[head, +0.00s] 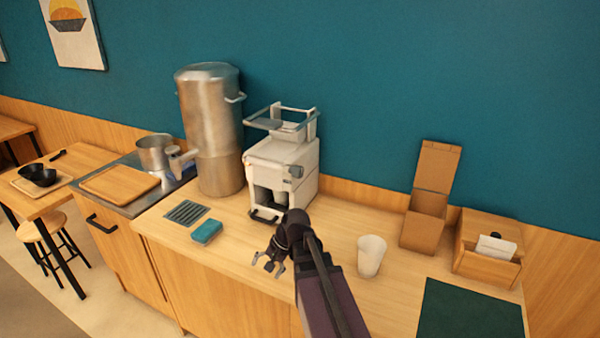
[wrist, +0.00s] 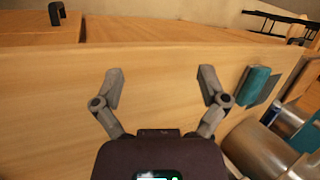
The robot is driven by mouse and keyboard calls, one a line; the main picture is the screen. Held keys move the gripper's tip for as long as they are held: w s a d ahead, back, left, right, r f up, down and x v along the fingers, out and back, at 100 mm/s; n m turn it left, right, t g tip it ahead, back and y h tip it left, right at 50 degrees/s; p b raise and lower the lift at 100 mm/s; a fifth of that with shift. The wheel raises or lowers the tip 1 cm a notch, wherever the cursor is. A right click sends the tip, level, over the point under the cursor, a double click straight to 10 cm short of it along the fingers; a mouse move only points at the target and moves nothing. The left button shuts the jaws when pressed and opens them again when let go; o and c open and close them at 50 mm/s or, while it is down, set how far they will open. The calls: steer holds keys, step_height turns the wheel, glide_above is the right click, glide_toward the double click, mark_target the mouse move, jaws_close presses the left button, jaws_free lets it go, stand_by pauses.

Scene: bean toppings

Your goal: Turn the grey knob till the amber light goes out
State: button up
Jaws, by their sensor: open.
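A white machine (head: 262,152) stands on the wooden counter against the teal wall. A grey knob (head: 296,171) shows on the upper right of its front. I cannot make out an amber light at this size. My gripper (head: 268,263) is open and empty over the front part of the counter, in front of and below the machine, apart from the knob. In the wrist view my gripper (wrist: 160,80) has its fingers spread with only bare wood between them; the knob is not seen there.
A steel urn (head: 210,125) stands left of the machine. A blue sponge (head: 207,231) and a drain grate (head: 186,212) lie in front of it. A white cup (head: 371,256) stands right of my arm, near a cardboard box (head: 424,231) and wooden box (head: 470,262).

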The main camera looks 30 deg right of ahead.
steer(key=w+d+r+m+t+y, duration=0.3)
steer(key=w+d+r+m, duration=0.1)
steer(key=w+d+m, duration=0.15)
steer(key=m+t+y, duration=0.3)
steer(key=m+t, duration=0.6)
steer(key=m, duration=0.4)
glide_toward(302, 172)
steer(key=v, duration=0.3)
steer(key=shift+w+f+p, duration=0.2)
steer(key=shift+p, duration=0.2)
steer(key=shift+a, duration=0.15)
steer(key=shift+x, duration=6.9)
steer(key=shift+r, duration=0.15)
steer(key=c, duration=1.1)
